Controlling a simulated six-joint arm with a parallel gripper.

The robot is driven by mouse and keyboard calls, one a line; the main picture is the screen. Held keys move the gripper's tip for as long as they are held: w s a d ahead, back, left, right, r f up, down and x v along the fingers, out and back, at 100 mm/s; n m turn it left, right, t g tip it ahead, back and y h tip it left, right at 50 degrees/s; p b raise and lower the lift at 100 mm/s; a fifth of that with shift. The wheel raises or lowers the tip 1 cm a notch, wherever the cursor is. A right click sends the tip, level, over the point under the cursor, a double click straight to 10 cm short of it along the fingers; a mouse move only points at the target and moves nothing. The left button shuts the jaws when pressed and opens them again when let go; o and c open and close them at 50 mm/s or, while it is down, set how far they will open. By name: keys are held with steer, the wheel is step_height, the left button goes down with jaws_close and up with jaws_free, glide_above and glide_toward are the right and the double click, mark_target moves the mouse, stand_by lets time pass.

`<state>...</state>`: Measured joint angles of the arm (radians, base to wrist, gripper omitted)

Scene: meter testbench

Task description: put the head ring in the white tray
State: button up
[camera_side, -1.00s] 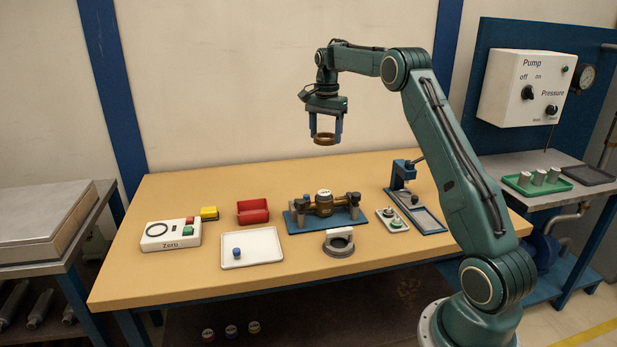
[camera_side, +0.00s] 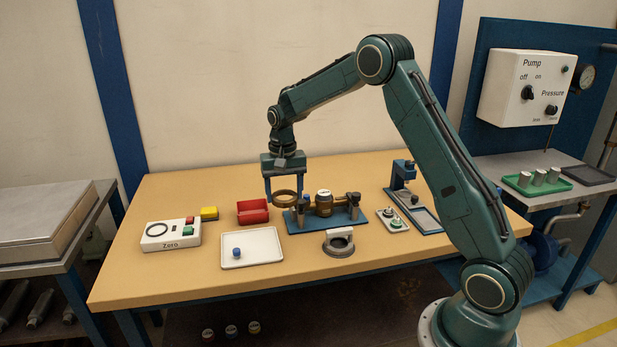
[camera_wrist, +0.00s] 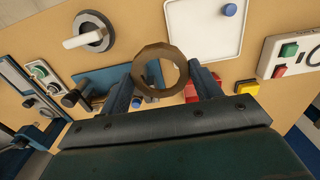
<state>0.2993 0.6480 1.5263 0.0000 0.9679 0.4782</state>
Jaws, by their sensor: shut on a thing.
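The head ring (camera_side: 286,199) is a brass-brown ring held between the blue fingers of my gripper (camera_side: 284,192). In the side view it hangs above the bench, near the red bin and the left end of the blue fixture. In the wrist view the ring (camera_wrist: 160,93) sits between the two fingertips of my gripper (camera_wrist: 162,78). The white tray (camera_side: 268,258) lies on the bench, in front of and below the ring, with a small blue-topped part (camera_side: 236,252) in its left side. The tray (camera_wrist: 228,48) also shows at the top of the wrist view.
A red bin (camera_side: 252,212) stands behind the tray. The blue fixture with a brass meter (camera_side: 324,205) is to the right. A grey round part with a white handle (camera_side: 339,243) lies right of the tray. The Zero box (camera_side: 170,236) is to the left.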

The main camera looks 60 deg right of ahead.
steer(key=s+a+f+n, duration=0.4)
steer(key=a, duration=0.3)
steer(key=s+a+f+n, duration=0.4)
steer(key=s+a+n, duration=0.1)
steer(key=a, duration=0.3)
steer(key=shift+a, duration=0.15)
step_height(320, 180, up, 16)
steer(key=n, duration=0.3)
glide_above(265, 252)
step_height(265, 252, down, 16)
steer(key=shift+s+f, duration=0.1)
steer(key=shift+f, duration=2.05)
